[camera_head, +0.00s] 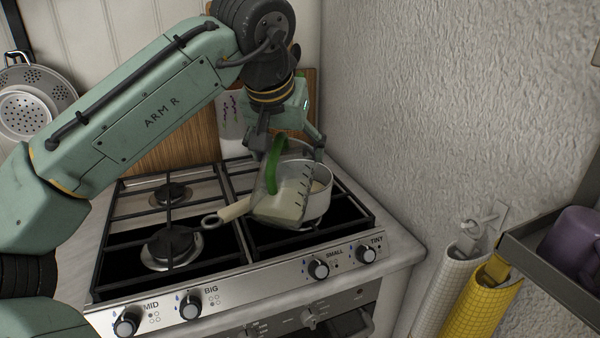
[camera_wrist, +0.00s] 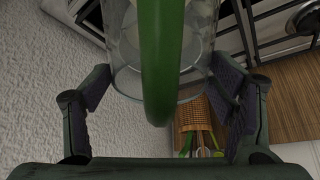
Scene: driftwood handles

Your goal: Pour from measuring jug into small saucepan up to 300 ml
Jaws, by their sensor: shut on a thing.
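The measuring jug (camera_head: 283,203) is clear, with a green handle (camera_head: 275,165), dark marks on its side and whitish liquid inside. My gripper (camera_head: 290,146) is shut on the jug and holds it tilted at the small saucepan. In the wrist view my gripper (camera_wrist: 160,98) has one finger on each side of the jug (camera_wrist: 122,60), with the green handle (camera_wrist: 162,60) between them. The small saucepan (camera_head: 321,207) is pale and stands on the right part of the hob. A light handle (camera_head: 235,209) points left. The jug partly hides the saucepan; its fill level is unclear.
The gas hob (camera_head: 215,296) has black grates and several knobs. A rough wall (camera_head: 430,90) is close on the right. Wooden boards (camera_head: 180,145) stand behind. A basket of utensils (camera_wrist: 190,118) shows in the wrist view. A shelf (camera_head: 550,255) is at lower right.

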